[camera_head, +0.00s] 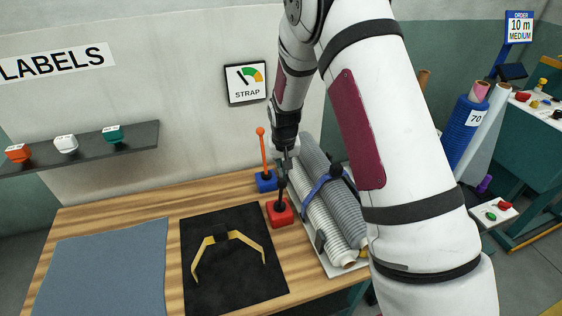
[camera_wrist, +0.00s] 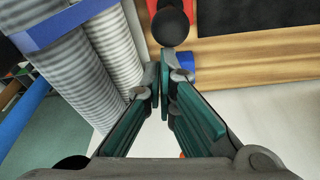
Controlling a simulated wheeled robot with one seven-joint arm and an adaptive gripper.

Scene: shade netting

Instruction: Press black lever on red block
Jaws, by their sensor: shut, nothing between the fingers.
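The red block (camera_head: 280,214) sits on the wooden table, right of the black mat. Its black lever (camera_head: 281,197) rises from the top, partly hidden by my gripper (camera_head: 283,178). In the wrist view the lever's round black knob (camera_wrist: 171,27) shows just beyond my fingertips (camera_wrist: 163,68), with a bit of the red block (camera_wrist: 152,6) behind it. My gripper points down above the red block, its fingers shut with nothing between them. I cannot tell whether the tips touch the lever.
A blue block (camera_head: 266,182) with an orange lever (camera_head: 262,145) stands close behind the red one. Grey ribbed rolls (camera_head: 325,215) with a blue strap lie close on the right. The black mat (camera_head: 235,280) holds a yellow-and-black strap piece. A blue-grey sheet (camera_head: 105,270) lies left.

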